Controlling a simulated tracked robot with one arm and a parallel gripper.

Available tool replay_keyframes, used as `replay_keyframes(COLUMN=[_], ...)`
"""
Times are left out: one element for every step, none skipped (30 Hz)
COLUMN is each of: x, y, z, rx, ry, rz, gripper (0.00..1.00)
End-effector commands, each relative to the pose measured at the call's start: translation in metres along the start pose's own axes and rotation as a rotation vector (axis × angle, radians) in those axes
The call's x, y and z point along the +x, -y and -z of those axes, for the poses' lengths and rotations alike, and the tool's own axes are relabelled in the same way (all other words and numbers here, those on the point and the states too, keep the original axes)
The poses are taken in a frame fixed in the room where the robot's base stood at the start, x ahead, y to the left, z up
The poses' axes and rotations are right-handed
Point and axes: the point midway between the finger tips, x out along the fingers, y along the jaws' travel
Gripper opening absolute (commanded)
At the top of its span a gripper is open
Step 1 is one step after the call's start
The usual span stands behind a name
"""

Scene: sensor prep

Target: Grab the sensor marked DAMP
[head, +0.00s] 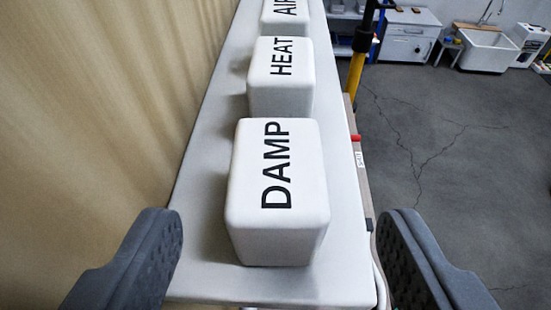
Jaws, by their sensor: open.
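The sensor marked DAMP (277,225) is a white block with rounded edges and black letters on its top. It stands on a narrow white table (205,240), nearest to me of the blocks in a row. My gripper (279,225) is open and empty. Its two dark grey fingers show at the lower left and lower right, one on each side of the DAMP block and apart from it. How far the fingertips are from the block in depth is hard to tell.
Behind DAMP stand similar white blocks marked HEAT (281,85) and AIR (287,17), the latter cut off at the top. A beige curtain (100,120) hangs along the left. Grey cracked floor (450,160) lies right, with a white sink (488,50) and cabinet (408,45) farther back.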

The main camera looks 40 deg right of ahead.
Motion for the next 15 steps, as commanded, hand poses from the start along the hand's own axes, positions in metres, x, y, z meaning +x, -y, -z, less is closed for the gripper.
replay_keyframes(x=[0.008, 0.012, 0.016, 0.019, 0.021, 0.023, 0.025, 0.026, 0.027, 0.028, 0.029, 0.03, 0.032, 0.034, 0.037], y=[-0.001, -0.002, -0.002, -0.001, -0.001, -0.001, -0.001, -0.001, -0.001, -0.001, -0.001, -0.001, -0.001, -0.001, -0.001], z=[0.001, 0.001, 0.001, 0.001, 0.001, 0.001, 0.001, 0.001, 0.001, 0.0, 0.0, 0.0, 0.0, 0.0, 0.0], rx=[0.0, 0.0, 0.0, 0.0, 0.0, 0.0, 0.0, 0.0, 0.0, 0.0, 0.0, -0.001, -0.001, -0.001, -0.002], ry=[0.0, 0.0, 0.0, 0.0, 0.0, 0.0, 0.0, 0.0, 0.0, 0.001, 0.001, 0.001, 0.001, 0.001, 0.001], rz=[-0.007, -0.008, -0.008, -0.006, -0.004, -0.002, -0.002, -0.002, -0.002, -0.003, -0.003, -0.004, -0.005, -0.006, -0.008], gripper=[0.62, 0.62, 0.62, 0.62, 0.62, 0.62, 0.62, 0.62, 0.62, 0.62, 0.62, 0.62, 0.62, 0.62, 0.62])
